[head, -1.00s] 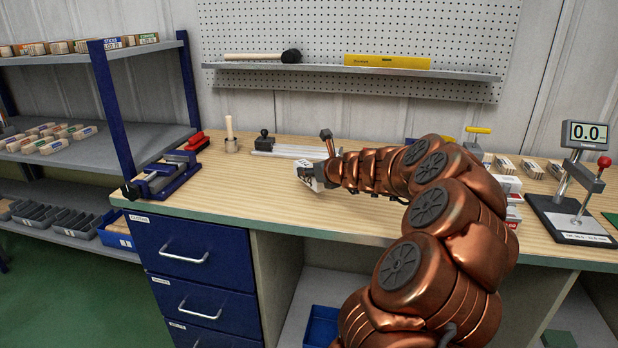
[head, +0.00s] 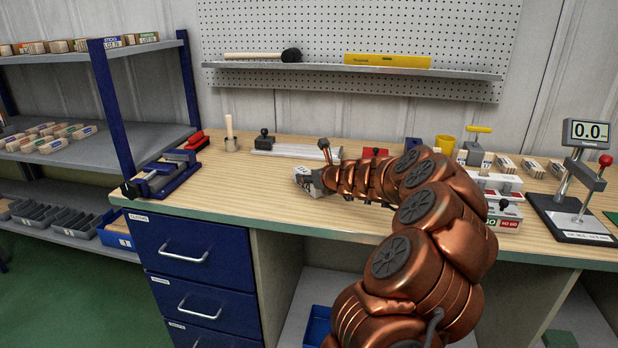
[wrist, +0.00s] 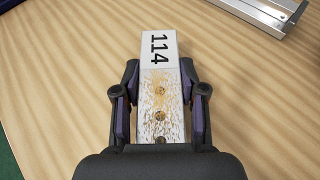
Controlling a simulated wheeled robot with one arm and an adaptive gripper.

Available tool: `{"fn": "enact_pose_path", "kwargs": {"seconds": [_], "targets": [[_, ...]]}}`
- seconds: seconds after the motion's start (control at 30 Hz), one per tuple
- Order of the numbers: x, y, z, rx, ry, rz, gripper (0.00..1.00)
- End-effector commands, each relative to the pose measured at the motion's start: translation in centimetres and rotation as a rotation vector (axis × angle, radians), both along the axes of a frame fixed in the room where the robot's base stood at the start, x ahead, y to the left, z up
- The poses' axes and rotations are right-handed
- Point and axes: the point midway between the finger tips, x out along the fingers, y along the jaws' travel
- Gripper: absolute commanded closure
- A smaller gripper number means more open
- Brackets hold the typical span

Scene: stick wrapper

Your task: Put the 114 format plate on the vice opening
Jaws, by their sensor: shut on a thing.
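The 114 format plate (wrist: 159,52) is a narrow metal bar with a white end marked 114 and a worn, screwed section. In the wrist view my gripper (wrist: 160,88) is shut on its sides, with the 114 end sticking out beyond the fingers. In the head view the plate (head: 303,174) is small at the tip of my gripper (head: 314,180), over the bench. The blue and grey vice (head: 160,176) stands at the bench's left end, to the left of my gripper and apart from it. Its opening is too small to make out clearly.
A red-handled tool (head: 196,141), a wooden stick in a holder (head: 230,134) and a metal rail fixture (head: 285,149) stand behind. A gauge (head: 578,180) and boxes are at right. The bench top (head: 235,190) between vice and gripper is clear.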

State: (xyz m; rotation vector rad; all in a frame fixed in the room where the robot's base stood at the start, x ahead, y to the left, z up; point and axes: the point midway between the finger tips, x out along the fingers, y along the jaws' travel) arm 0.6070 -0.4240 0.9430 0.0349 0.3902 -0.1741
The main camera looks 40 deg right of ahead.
Motion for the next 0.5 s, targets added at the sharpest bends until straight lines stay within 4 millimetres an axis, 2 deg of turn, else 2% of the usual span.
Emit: {"fn": "enact_pose_path", "kwargs": {"seconds": [0.1, 0.13, 0.37, 0.5], "targets": [[0.01, 0.00, -0.22, 0.000, -0.001, 0.000, 1.00], [-0.01, -0.01, -0.22, -0.001, 0.000, 0.000, 0.57], [-0.01, -0.02, -0.21, 0.000, 0.000, 0.000, 0.34], [-0.01, -0.01, -0.22, 0.000, 0.000, 0.000, 0.34]]}}
